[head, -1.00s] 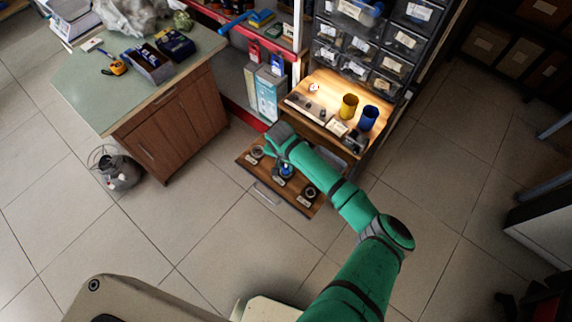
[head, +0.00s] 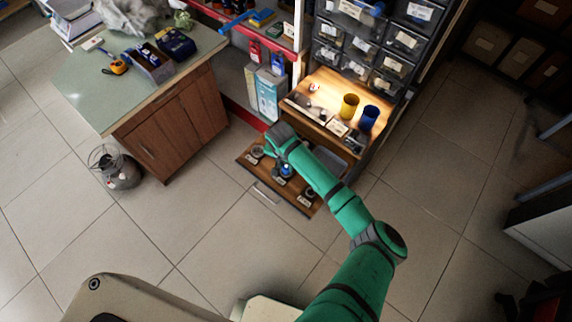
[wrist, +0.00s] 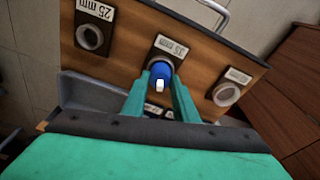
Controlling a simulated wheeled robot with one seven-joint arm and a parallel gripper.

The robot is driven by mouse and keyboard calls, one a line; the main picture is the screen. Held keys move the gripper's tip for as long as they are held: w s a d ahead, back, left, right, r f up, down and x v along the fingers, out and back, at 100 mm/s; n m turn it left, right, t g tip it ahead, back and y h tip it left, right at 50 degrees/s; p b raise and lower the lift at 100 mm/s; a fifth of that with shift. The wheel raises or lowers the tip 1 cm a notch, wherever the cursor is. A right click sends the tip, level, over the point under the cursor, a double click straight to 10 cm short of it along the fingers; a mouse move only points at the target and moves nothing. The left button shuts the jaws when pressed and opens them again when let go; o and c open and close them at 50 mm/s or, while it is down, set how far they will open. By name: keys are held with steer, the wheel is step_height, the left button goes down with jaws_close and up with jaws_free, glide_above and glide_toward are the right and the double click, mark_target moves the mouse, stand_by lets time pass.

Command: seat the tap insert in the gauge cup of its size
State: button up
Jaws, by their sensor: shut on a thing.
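The blue tap insert (wrist: 158,72) with a white tip is between the fingers of my gripper (wrist: 160,88), which is shut on it. In the wrist view it stands in line with the middle gauge cup (wrist: 163,56); the fingers and insert hide much of that cup, so I cannot tell how deep it sits. A left cup (wrist: 90,37) has a label reading 25 mm. A right cup (wrist: 226,94) has a label too small to read surely, as does the middle one. In the head view the blue insert (head: 286,170) shows over the open drawer.
The cups are on a wooden drawer board (head: 247,164) with a metal handle (head: 265,194). Behind it is a lit shelf with a yellow cup (head: 349,106) and a blue cup (head: 369,117). A green-topped counter (head: 90,90) stands at left. The floor in front is clear.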

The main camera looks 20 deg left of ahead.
steer(key=shift+f, duration=0.5)
steer(key=o, duration=0.8)
steer(key=shift+s+r, duration=0.25)
steer(key=shift+r, duration=1.55)
steer(key=shift+s+r, duration=0.3)
steer(key=shift+r, duration=1.5)
steer(key=shift+s+r, duration=0.25)
steer(key=shift+r, duration=1.55)
steer(key=shift+a, duration=0.15)
